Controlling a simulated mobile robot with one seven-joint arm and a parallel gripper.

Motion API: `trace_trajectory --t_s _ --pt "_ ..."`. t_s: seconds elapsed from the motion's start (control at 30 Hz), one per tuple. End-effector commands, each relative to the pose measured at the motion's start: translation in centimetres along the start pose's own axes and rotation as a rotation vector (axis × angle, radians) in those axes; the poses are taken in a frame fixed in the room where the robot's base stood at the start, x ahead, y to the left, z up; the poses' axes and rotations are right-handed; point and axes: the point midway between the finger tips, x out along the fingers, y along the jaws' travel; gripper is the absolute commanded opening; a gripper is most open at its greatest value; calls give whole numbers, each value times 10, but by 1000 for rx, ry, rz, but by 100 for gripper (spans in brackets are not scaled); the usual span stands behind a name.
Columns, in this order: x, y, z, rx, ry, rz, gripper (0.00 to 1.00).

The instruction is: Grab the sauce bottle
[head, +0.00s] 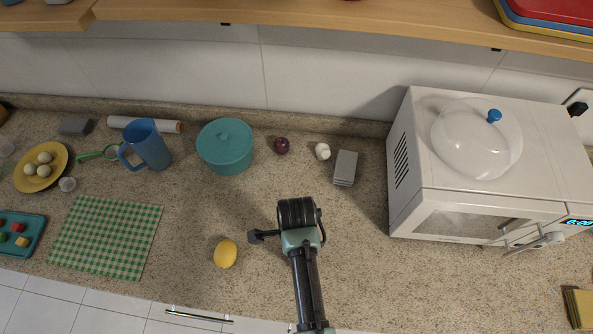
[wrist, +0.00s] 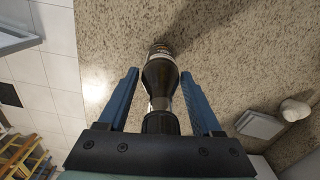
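The sauce bottle (wrist: 160,75) is dark with a black cap and a label that I cannot read. In the wrist view it lies between the two blue fingers of my gripper (wrist: 159,74), its cap towards the palm and its base pointing away. The fingers are open, with a gap visible between each finger and the bottle's neck. The bottle seems to stand upright on the speckled counter (wrist: 235,45). In the head view my arm hides both the bottle and the gripper's fingers.
A yellow lemon (head: 225,254) lies left of my arm. A teal pot (head: 225,147), an onion (head: 281,146), a garlic bulb (head: 322,151) and a grey box (head: 345,168) stand behind. A white microwave (head: 405,165) is to the right. A wooden shelf (head: 300,30) overhangs the back.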

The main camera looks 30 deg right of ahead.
Motion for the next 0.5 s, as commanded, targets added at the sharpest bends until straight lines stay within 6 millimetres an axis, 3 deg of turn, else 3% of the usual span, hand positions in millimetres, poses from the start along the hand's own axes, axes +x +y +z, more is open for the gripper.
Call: trace_trajectory --t_s 0.03,0.33,0.5 --pt "0 0 0 0 0 0 55" --pt "0 0 0 0 0 0 1" --pt "-1 0 0 0 0 -1 0"
